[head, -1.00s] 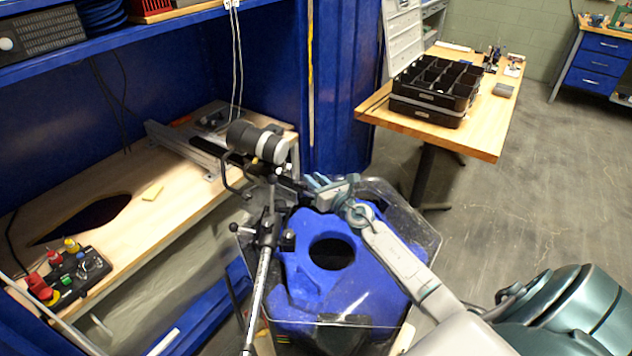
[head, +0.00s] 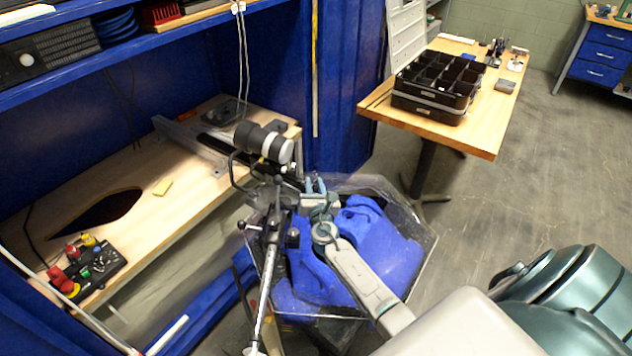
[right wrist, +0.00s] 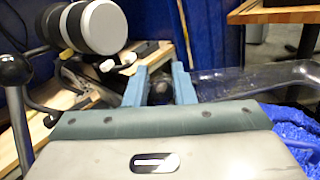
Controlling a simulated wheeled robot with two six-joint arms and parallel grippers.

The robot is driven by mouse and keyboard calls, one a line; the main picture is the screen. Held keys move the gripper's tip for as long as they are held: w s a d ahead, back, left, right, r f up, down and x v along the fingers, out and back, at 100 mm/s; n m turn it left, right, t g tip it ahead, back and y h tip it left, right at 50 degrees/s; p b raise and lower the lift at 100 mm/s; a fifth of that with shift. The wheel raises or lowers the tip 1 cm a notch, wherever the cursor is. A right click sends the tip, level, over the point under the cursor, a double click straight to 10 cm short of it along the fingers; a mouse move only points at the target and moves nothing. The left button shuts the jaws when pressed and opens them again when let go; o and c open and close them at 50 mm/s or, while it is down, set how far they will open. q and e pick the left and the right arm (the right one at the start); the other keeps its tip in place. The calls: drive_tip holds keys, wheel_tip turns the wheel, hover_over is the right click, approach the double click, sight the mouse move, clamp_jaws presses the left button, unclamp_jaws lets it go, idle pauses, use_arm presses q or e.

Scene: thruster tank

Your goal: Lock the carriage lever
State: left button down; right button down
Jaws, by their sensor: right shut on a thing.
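The thruster (head: 264,143), a black cylinder with a pale band, sits on the carriage (head: 275,178) at the top of a slim metal pole (head: 264,275). My right gripper (head: 316,186) is just right of the carriage, over the tank's far edge. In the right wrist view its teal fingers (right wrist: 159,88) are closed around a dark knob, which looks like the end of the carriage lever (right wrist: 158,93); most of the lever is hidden. A separate black ball handle (right wrist: 15,70) stands at the left of that view. My left gripper is out of view.
The clear-walled tank (head: 425,240) with its blue insert (head: 400,255) lies below my right arm. A wooden bench (head: 150,215) with a control box (head: 90,265) is at left. A table (head: 485,140) with black bins (head: 435,100) stands behind right.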

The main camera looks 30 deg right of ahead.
drive_tip(key=shift+s+a+f+m+g+h, duration=0.1)
drive_tip(key=shift+s+f+m+g+h, duration=0.25)
drive_tip(key=shift+f, duration=0.2)
drive_tip(key=shift+w, duration=0.1)
drive_tip(key=c, duration=0.9)
unclamp_jaws()
drive_tip(key=shift+c, duration=0.2)
drive_tip(key=shift+w, duration=0.1)
drive_tip(key=shift+w+r, duration=0.1)
drive_tip(key=shift+w, duration=0.05)
drive_tip(key=shift+r, duration=0.1)
drive_tip(key=shift+r, duration=0.3)
wheel_tip(320, 180, up, 3)
drive_tip(key=shift+f+p, duration=0.15)
drive_tip(key=shift+p, duration=0.5)
drive_tip(key=r+b+v, duration=0.1)
drive_tip(key=b+v, duration=0.1)
drive_tip(key=v, duration=1.4)
drive_tip(key=shift+w+a, duration=0.25)
drive_tip(key=shift+a, duration=0.1)
